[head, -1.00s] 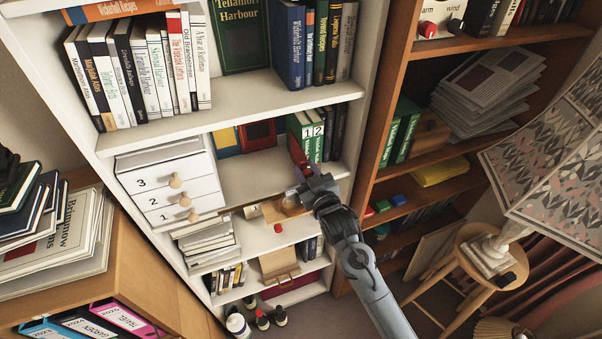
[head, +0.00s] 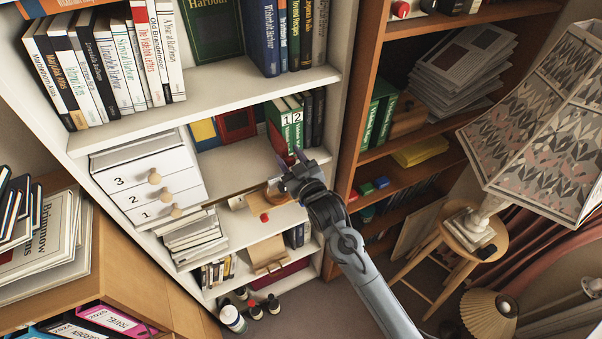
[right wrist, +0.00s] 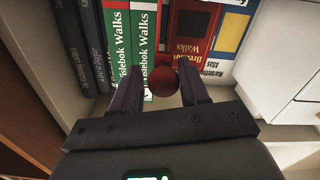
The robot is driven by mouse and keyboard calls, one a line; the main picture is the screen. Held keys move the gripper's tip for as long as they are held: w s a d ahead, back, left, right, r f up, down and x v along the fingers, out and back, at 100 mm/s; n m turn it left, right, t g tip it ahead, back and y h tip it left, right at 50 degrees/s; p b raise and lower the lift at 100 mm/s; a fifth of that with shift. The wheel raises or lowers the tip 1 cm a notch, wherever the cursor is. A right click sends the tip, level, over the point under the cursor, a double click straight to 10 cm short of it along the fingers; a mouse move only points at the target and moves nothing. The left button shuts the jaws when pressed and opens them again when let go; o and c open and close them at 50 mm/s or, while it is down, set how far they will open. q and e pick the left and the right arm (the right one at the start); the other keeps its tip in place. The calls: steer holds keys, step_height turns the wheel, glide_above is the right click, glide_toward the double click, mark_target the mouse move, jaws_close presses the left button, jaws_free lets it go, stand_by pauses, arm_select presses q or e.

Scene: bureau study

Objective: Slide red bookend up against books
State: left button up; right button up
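The red bookend (head: 281,147) stands at the left side of the green numbered books (head: 285,119) on the middle shelf of the white bookcase. My right gripper (head: 288,166) is in front of it and hides its lower part. In the right wrist view a round dark red knob (right wrist: 164,82) shows between the two fingers of my right gripper (right wrist: 160,72). The fingers are apart, with a gap beside the knob. Whether the bookend touches the green books (right wrist: 118,45) I cannot tell. My left gripper is not in view.
A red book (head: 236,124) and a blue and yellow book (head: 203,130) stand at the back left of that shelf. A white drawer unit (head: 150,185) stands further left. Dark books (head: 313,115) stand right of the green ones. The shelf between drawers and bookend is mostly clear.

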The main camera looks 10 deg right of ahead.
steer(key=b+v, duration=0.2)
steer(key=v, duration=0.8)
steer(key=s+d+f+m+g+h+p, duration=0.25)
steer(key=s+f+p, duration=0.25)
steer(key=s+f, duration=0.55)
steer(key=s+d+g+p, duration=0.1)
steer(key=s+d+g, duration=0.1)
steer(key=s, duration=0.5)
steer(key=s+d+f+m+g+h, duration=0.1)
steer(key=s+d+g, duration=0.1)
steer(key=s+g, duration=0.3)
steer(key=s+d+g+p, duration=0.1)
steer(key=s+d+g, duration=0.2)
steer(key=s, duration=0.8)
steer(key=shift+f+g+h+p, duration=0.35)
steer(key=shift+f+g, duration=0.05)
steer(key=shift+g, duration=0.25)
